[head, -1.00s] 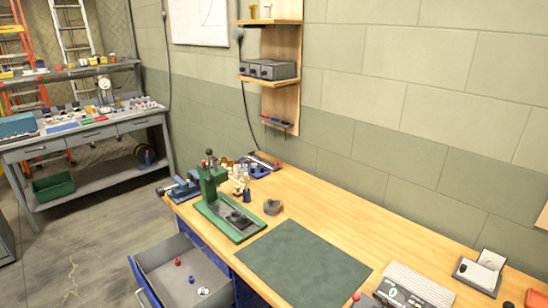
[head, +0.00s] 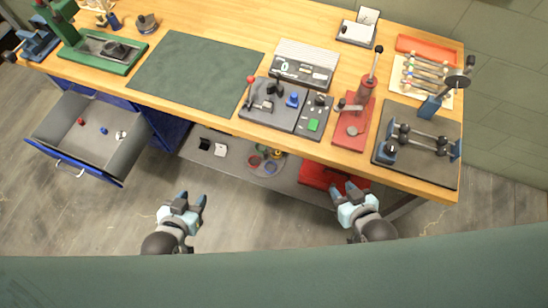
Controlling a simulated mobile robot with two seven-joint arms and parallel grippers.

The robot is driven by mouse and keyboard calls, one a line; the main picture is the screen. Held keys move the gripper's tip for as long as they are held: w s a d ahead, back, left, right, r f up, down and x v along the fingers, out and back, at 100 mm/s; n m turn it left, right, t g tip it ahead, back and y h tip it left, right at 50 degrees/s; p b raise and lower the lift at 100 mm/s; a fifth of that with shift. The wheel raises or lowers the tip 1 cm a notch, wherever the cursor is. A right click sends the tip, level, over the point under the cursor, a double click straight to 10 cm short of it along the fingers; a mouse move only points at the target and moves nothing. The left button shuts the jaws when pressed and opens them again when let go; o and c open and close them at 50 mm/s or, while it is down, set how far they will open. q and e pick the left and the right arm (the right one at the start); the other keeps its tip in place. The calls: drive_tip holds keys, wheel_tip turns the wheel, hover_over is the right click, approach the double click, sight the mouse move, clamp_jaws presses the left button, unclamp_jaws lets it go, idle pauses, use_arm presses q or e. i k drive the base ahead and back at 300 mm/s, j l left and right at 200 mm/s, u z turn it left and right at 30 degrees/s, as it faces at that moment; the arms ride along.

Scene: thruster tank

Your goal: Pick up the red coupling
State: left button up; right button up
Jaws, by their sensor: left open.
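A small red piece (head: 82,121), which looks like the red coupling, lies on the floor of the open drawer (head: 130,158) at the left. A small blue piece (head: 104,131) and a white piece (head: 120,135) lie to its right in the same drawer. My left gripper (head: 194,197) is open and empty, in front of the bench and to the right of the drawer, well apart from the red piece. My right gripper (head: 343,188) appears open and empty, farther right by the bench's front edge.
The wooden bench (head: 200,22) carries a green press (head: 65,25), a dark green mat (head: 195,72), a grey control panel (head: 285,105), a red press (head: 353,125) and a dark fixture plate (head: 415,165). A lower shelf (head: 225,165) holds small items. Floor before the drawer is clear.

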sight(80, 121)
drive_tip(key=i+j+u, duration=0.1)
drive_tip(key=j+u, duration=0.2)
drive_tip(key=i+j+u, duration=0.1)
drive_tip(key=j+u, duration=0.2)
drive_tip(key=j, duration=0.2)
drive_tip(key=i+j+u, duration=0.15)
drive_tip(key=j+u, duration=0.15)
drive_tip(key=i+j+u, duration=0.3)
drive_tip(key=z, duration=0.5)
drive_tip(key=k+z, duration=0.15)
drive_tip(key=z, duration=0.35)
drive_tip(key=k+z, duration=0.1)
drive_tip(key=z, duration=0.4)
drive_tip(key=k+z, duration=0.1)
drive_tip(key=z, duration=0.4)
drive_tip(key=u, duration=0.5)
drive_tip(key=i+u, duration=0.1)
drive_tip(key=u, duration=0.35)
drive_tip(key=i+u, duration=0.1)
drive_tip(key=u, duration=0.85)
